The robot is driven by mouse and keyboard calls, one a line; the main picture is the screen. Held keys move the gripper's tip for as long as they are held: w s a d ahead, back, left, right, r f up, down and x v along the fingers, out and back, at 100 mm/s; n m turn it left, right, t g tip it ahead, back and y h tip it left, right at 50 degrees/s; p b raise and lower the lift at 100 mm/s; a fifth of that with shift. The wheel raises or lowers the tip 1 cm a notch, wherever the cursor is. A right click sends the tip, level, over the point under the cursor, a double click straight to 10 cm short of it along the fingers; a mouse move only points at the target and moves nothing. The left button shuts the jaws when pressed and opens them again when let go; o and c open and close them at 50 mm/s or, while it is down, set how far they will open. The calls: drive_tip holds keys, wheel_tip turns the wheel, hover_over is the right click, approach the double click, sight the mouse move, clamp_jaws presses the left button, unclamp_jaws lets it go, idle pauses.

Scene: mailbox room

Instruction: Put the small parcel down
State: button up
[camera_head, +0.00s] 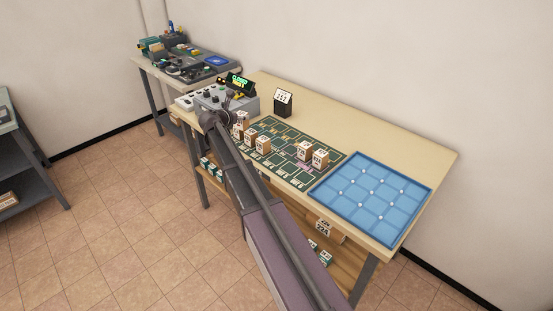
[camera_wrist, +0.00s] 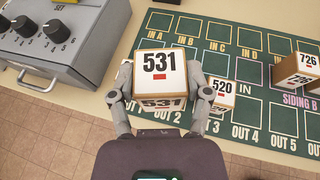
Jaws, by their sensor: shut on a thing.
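My gripper (camera_wrist: 159,98) is shut on a small parcel (camera_wrist: 160,64), a box with a white top marked 531, in the wrist view. The parcel is between the two fingers, over the left end of a dark green mat (camera_wrist: 196,28) printed with IN and OUT squares. I cannot tell whether it touches the mat. In the head view my arm reaches to the mat's left end (camera_head: 300,151), and the gripper is mostly hidden there. A parcel marked 520 (camera_wrist: 218,93) stands close to the right of my right finger. A parcel marked 726 (camera_wrist: 298,72) stands further right.
A grey control box (camera_wrist: 55,45) with black knobs is close on the left. A blue gridded tray (camera_head: 372,197) lies at the table's right end. A dark stand (camera_head: 283,103) with a white card is behind the mat. Several parcels stand on the mat.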

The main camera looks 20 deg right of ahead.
drive_tip(key=s+d+f+m+g+h+b, duration=0.1)
drive_tip(key=s+d+f+b, duration=0.1)
drive_tip(key=s, duration=1.2)
drive_tip(key=s+d+f+m+g+b, duration=0.1)
drive_tip(key=s+f+m+g+b, duration=0.1)
drive_tip(key=s, duration=1.2)
drive_tip(key=shift+s+d+f+h+b, duration=0.35)
drive_tip(key=shift+h, duration=0.05)
drive_tip(key=w+d, duration=0.1)
drive_tip(key=w, duration=0.3)
drive_tip(key=w+d+f+b, duration=0.1)
drive_tip(key=w+d, duration=0.1)
drive_tip(key=w, duration=0.3)
drive_tip(key=w+d, duration=0.1)
drive_tip(key=w, duration=0.4)
drive_tip(key=shift+d+f, duration=0.2)
drive_tip(key=shift+d, duration=0.15)
drive_tip(key=shift+w+d, duration=0.15)
drive_tip(key=shift+w, duration=0.3)
drive_tip(key=shift+w+d+f+b, duration=0.1)
drive_tip(key=shift+w+f+b, duration=0.2)
drive_tip(key=shift+b, duration=0.2)
drive_tip(key=shift+s+f+b, duration=0.15)
drive_tip(key=shift+f+b, duration=1.35)
